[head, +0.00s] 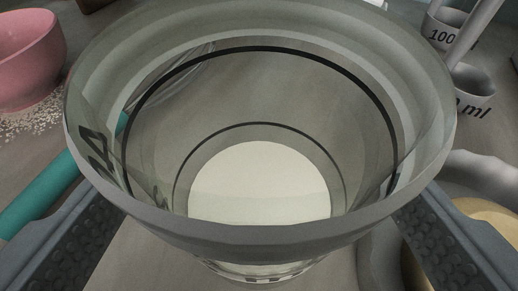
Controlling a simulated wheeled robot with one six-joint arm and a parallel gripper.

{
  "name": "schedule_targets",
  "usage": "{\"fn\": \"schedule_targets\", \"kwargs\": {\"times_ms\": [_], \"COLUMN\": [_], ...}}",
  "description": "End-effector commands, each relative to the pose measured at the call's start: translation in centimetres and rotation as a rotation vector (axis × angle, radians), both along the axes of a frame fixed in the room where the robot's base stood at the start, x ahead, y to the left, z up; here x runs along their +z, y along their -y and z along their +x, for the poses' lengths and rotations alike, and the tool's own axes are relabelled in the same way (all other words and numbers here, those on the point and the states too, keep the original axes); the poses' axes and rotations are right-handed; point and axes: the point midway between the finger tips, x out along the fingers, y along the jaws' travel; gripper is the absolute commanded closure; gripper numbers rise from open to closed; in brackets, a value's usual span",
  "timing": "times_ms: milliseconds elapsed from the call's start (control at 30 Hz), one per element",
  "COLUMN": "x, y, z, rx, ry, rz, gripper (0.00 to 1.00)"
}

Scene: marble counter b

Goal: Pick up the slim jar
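A clear, greyish glass jar, which I take to be the slim jar (265,233), fills the middle of the head view. I look down through its wide round mouth to a pale round bottom. Dark rings and a dark printed mark show on its wall. My gripper (262,215) has one dark, studded finger on each side of the jar. The rim hides the fingertips, so I cannot tell whether they press on the glass.
A pink bowl (28,55) stands at the upper left, with pale grains beside it. A teal rod (45,190) lies at the left, close to the left finger. Measuring cups (470,90) sit at the upper right. Pale, rounded items crowd the right finger.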

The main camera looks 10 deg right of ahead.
Motion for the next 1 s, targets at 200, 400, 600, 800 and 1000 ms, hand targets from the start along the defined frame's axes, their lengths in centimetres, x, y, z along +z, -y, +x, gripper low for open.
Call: {"fn": "schedule_targets", "kwargs": {"times_ms": [200,400,600,800,1000], "x": [-0.9,-1.2,-1.1,-1.2,-1.1], "y": [0.4,0.5,0.5,0.5,0.5], "z": [2.3,2.9,2.9,2.9,2.9], "rx": [0.000,-0.001,-0.001,-0.001,-0.001], "ry": [-0.001,0.000,0.000,0.000,0.001], "rz": [0.001,0.001,0.000,0.000,-0.001], "gripper": [0.05,0.05,0.09,0.48,0.64]}}
